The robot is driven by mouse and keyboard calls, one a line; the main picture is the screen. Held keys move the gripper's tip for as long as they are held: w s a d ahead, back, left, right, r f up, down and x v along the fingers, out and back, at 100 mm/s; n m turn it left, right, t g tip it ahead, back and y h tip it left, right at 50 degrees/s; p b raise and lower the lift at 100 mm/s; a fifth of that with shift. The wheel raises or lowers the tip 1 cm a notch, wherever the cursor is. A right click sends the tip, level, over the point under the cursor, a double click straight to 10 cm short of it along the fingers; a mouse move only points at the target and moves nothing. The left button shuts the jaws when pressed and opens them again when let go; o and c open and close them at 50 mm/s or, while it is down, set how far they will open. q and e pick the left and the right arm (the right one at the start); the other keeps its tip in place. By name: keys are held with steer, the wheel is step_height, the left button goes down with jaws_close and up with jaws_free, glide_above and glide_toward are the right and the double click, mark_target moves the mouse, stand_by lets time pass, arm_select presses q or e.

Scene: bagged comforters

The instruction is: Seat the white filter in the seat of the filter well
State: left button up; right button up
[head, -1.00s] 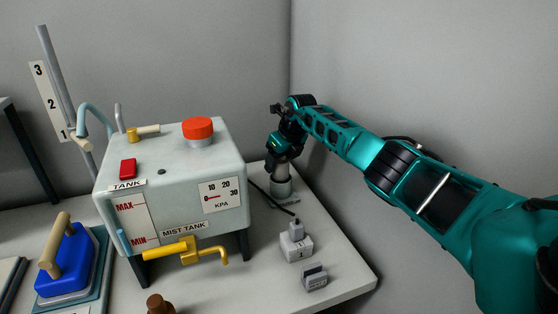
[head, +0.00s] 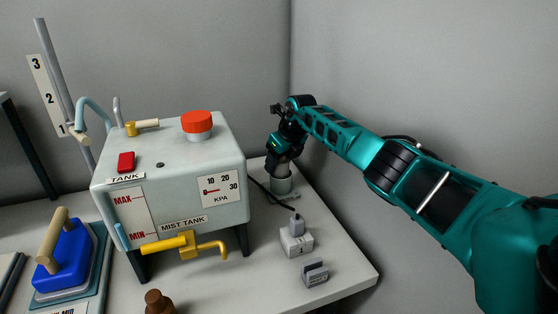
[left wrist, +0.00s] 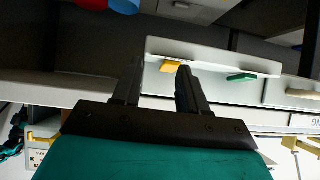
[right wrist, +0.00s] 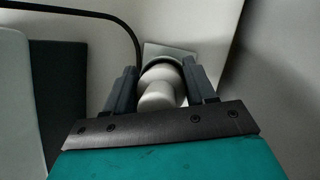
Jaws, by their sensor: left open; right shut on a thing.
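The white filter (right wrist: 160,92) is between the fingers of my right gripper (right wrist: 162,72) in the right wrist view, and that gripper is shut on it. Its far end meets a dark ring at the grey filter well, whose square base plate (right wrist: 168,50) shows behind. I cannot tell how deep the filter sits. In the head view my right gripper (head: 284,163) is directly over the grey cylinder of the well (head: 282,186), and the filter is mostly hidden. My left gripper (left wrist: 157,72) is open and empty in the left wrist view.
The mist tank (head: 170,172) stands left of the well, with a yellow tap (head: 185,246) in front. A dark cable (head: 263,194) runs beside the well. A small grey block with a plug (head: 296,241) and a grey holder (head: 315,273) stand nearer the table edge.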

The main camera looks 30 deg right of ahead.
steer(key=shift+f, duration=0.4)
steer(key=o, duration=1.4)
steer(key=shift+o, duration=0.2)
